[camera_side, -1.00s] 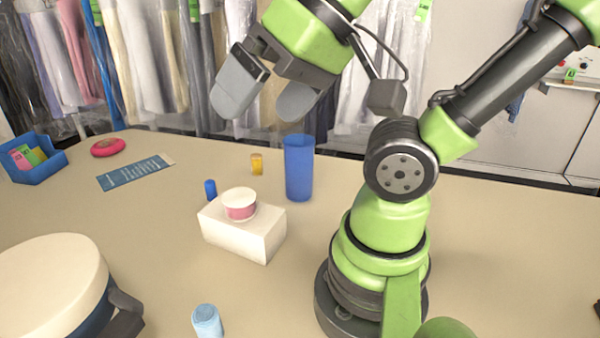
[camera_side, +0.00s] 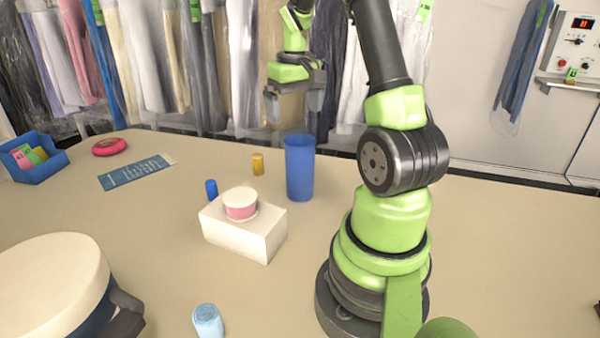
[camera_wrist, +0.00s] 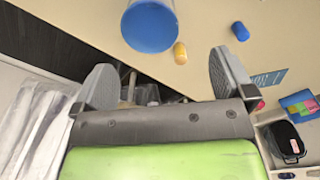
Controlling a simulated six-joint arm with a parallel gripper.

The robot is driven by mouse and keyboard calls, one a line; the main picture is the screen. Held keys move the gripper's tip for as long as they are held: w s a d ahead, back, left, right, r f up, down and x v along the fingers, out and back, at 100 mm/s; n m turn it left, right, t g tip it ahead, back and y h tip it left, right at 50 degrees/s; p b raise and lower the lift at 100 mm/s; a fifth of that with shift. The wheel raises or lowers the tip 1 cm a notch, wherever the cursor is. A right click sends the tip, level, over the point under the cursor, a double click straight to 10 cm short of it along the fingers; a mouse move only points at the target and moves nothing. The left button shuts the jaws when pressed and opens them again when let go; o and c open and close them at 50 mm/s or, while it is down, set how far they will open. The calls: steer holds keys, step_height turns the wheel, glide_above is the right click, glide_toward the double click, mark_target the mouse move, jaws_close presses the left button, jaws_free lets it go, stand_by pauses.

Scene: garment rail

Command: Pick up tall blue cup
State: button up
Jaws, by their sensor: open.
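The tall blue cup (camera_side: 299,168) stands upright on the table, right of the white box. In the wrist view the cup (camera_wrist: 149,27) shows from above, near the top edge, beyond my fingertips. My gripper (camera_side: 294,104) is open and empty, pointing down behind and above the cup in the side view. In the wrist view my gripper's two fingers (camera_wrist: 165,80) are spread apart, and the cup is not between them.
A white box (camera_side: 240,234) carries a pink and white tub (camera_side: 240,203). A small blue cylinder (camera_side: 211,189) and a yellow one (camera_side: 257,164) stand nearby. A light blue cylinder (camera_side: 208,321) is in front. Hanging garments (camera_side: 150,60) line the back.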

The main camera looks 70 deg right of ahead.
mark_target(299, 151)
steer(key=f, duration=0.3)
steer(key=d+f, duration=0.1)
steer(key=f, duration=0.7)
steer(key=shift+s+d+f, duration=0.15)
steer(key=shift+s, duration=0.15)
steer(key=c, duration=1.1)
